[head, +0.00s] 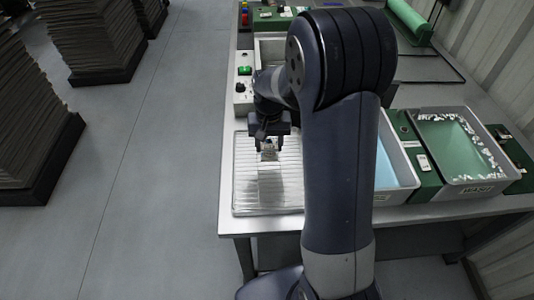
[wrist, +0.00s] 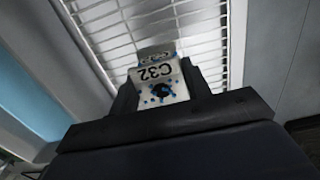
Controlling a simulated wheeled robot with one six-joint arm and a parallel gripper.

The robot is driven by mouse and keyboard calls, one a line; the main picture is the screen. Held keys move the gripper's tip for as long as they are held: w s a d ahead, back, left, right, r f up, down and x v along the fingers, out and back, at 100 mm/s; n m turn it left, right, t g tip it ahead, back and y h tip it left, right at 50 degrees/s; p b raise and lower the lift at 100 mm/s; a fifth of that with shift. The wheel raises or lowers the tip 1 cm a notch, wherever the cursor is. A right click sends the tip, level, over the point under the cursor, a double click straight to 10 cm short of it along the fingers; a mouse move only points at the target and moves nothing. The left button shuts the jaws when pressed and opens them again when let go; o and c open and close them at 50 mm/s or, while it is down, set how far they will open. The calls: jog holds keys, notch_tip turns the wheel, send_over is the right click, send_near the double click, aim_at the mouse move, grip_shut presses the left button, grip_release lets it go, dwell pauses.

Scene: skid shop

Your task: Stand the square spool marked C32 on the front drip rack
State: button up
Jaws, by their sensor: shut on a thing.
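My gripper (head: 269,135) is shut on the square spool marked C32 (wrist: 158,73). In the wrist view, the spool is a pale block with black C32 lettering, blue specks and a dark round spot, between the two dark fingers. In the head view, the spool (head: 268,154) is small and pale below the fingers. It is over the front drip rack (head: 243,192), a pale wire grid on the near left of the bench. The rack also shows behind the spool in the wrist view (wrist: 125,32). I cannot tell whether the spool touches the rack.
Right of my arm stand a bin of blue liquid (head: 404,165) and a green-liquid wash bin (head: 443,150) with white bits. A control box with a green switch (head: 244,71) is behind the rack. The bench's left edge is close to the rack. Dark stacks (head: 95,40) stand on the floor.

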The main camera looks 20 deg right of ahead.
aim_at(269, 153)
jog(key=shift+f, duration=1.85)
jog(key=shift+f, duration=0.2)
jog(key=o, duration=0.8)
jog(key=shift+o, duration=0.2)
notch_tip(269, 153, up, 12)
jog(key=shift+r, duration=0.2)
